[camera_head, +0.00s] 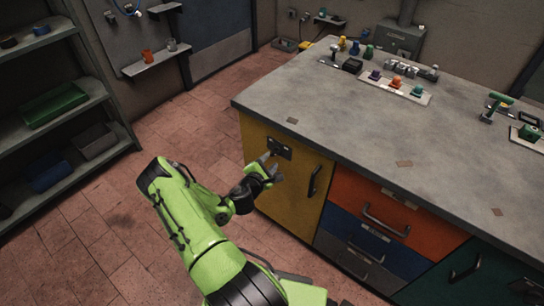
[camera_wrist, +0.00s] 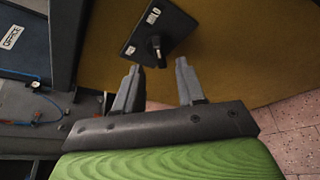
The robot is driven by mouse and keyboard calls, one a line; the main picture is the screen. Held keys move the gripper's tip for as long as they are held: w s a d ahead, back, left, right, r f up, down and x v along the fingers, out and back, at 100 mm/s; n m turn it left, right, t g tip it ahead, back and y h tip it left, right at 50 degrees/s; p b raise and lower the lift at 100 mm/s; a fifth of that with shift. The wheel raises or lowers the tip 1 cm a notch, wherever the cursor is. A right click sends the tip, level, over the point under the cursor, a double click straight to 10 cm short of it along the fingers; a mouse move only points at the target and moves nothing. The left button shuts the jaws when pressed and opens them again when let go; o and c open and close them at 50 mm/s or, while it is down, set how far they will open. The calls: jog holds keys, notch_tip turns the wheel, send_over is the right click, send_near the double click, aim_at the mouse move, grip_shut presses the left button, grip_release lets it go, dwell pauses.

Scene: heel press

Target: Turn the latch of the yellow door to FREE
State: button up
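The yellow door (camera_head: 290,205) is on the left front of the workbench, and it fills much of the wrist view (camera_wrist: 225,50). Its dark latch plate (camera_head: 279,148) is near the door's top. A short black latch lever (camera_wrist: 157,47) stands out from the plate. My gripper (camera_head: 268,167) is in front of the door by the latch. In the wrist view my gripper (camera_wrist: 157,72) is open, fingers on either side below the lever's end, with no clear contact.
A black vertical handle (camera_head: 314,181) is on the door right of the latch. Orange and blue drawers (camera_head: 370,215) lie to the right. The grey worktop (camera_head: 330,115) overhangs the door. A shelf rack (camera_head: 65,110) stands left; open tiled floor lies between.

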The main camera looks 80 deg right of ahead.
aim_at(274, 155)
jog(key=x, duration=0.4)
jog(key=shift+d, duration=0.15)
grip_shut()
